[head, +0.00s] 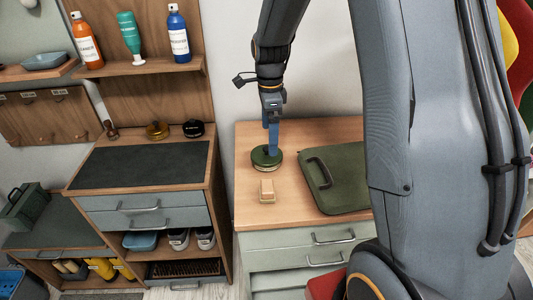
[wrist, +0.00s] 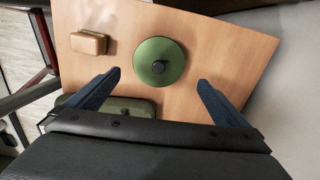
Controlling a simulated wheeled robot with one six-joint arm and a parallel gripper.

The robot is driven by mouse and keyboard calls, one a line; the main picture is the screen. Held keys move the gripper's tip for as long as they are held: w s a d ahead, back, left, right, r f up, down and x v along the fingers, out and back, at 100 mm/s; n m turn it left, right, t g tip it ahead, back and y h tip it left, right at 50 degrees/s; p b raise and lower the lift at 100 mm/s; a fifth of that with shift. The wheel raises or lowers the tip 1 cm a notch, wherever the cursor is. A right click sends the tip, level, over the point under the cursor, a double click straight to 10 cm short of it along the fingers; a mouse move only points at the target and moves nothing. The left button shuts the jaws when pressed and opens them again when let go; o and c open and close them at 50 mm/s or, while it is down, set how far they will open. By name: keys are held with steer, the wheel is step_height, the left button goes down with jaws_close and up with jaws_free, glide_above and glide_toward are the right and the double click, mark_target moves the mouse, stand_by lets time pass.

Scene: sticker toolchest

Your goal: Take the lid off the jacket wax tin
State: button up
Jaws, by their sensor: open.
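The jacket wax tin is the round green tin on the wooden chest top; its green lid (head: 268,154) with a dark round knob is on it. In the wrist view the lid (wrist: 160,62) shows from above, knob in the middle. My gripper (head: 270,142) is above the tin in the head view. In the wrist view my gripper (wrist: 158,78) is open, its two blue fingers apart at either side and nearer the camera than the lid. Nothing is between the fingers. The fingertips partly cover the tin in the head view, so the exact gap to the knob cannot be told.
A tan block (head: 267,190) stands just in front of the tin. A green case (head: 335,180) with a dark handle lies to the right. Bare wood (head: 251,145) is left of the tin. A bench with a dark mat (head: 143,165) stands to the left.

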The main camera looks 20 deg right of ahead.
mark_target(267, 148)
steer(key=f+p, duration=0.1)
steer(key=f, duration=0.1)
steer(key=a+f, duration=0.1)
steer(key=f, duration=0.2)
steer(key=shift+s+p, duration=0.15)
steer(key=shift+p, duration=0.2)
steer(key=shift+f, duration=0.45)
steer(key=c, duration=1)
